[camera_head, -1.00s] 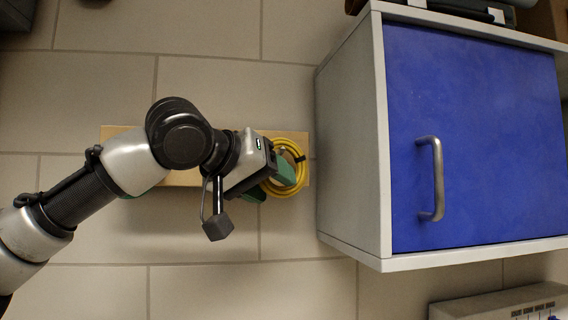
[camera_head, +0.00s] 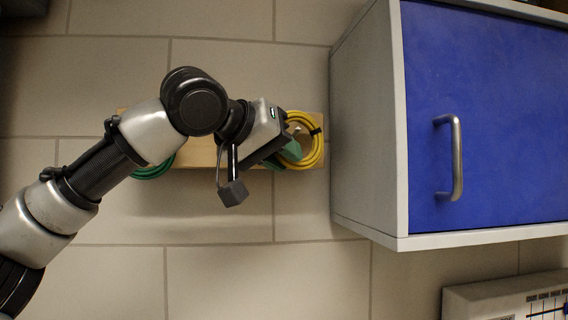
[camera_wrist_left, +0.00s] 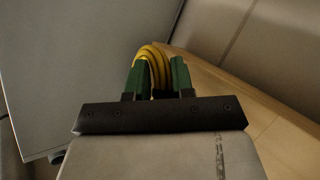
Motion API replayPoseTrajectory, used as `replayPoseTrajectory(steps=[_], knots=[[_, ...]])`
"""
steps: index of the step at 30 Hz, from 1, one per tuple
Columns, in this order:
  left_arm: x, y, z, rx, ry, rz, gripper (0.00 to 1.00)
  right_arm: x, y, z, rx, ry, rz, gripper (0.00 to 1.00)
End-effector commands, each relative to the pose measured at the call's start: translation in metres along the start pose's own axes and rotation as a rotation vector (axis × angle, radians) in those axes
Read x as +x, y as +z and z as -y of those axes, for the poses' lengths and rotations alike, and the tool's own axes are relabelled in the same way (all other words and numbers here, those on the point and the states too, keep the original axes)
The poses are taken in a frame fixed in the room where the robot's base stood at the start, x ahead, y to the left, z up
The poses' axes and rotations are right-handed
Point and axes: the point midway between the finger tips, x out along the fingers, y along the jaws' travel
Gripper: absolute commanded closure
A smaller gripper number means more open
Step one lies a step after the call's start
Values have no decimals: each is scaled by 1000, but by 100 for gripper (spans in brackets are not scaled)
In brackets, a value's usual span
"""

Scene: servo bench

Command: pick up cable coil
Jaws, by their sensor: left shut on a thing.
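The yellow cable coil (camera_head: 319,150) is a looped bundle with a dark tie, in front of the right end of a wooden board (camera_head: 205,152). My left gripper (camera_head: 291,152) has green fingers and is shut on the coil's left side. In the left wrist view, the yellow coil (camera_wrist_left: 152,55) shows between and beyond the two green fingers of my left gripper (camera_wrist_left: 160,78). I cannot tell whether the coil still touches the board or a peg. My right gripper is not in view.
A grey cabinet (camera_head: 362,130) with a blue door (camera_head: 500,110) and metal handle stands close to the right of the coil. A green coil (camera_head: 153,171) hangs at the board's left, partly behind my arm. A panel (camera_head: 515,300) is at lower right. The tiled wall below is clear.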

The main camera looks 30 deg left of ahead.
Motion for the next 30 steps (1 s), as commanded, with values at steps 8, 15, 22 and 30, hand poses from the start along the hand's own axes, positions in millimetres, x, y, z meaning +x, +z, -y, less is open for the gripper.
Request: replayPoseTrajectory(steps=[8,15,22,30], knots=[[-29,37,-39,7,5,-2,100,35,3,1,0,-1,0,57],[-60,70,-79,5,4,-1,100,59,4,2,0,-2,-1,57],[-82,90,-106,2,2,-1,100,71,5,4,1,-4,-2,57],[-92,99,-118,0,1,0,100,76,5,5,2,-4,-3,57]])
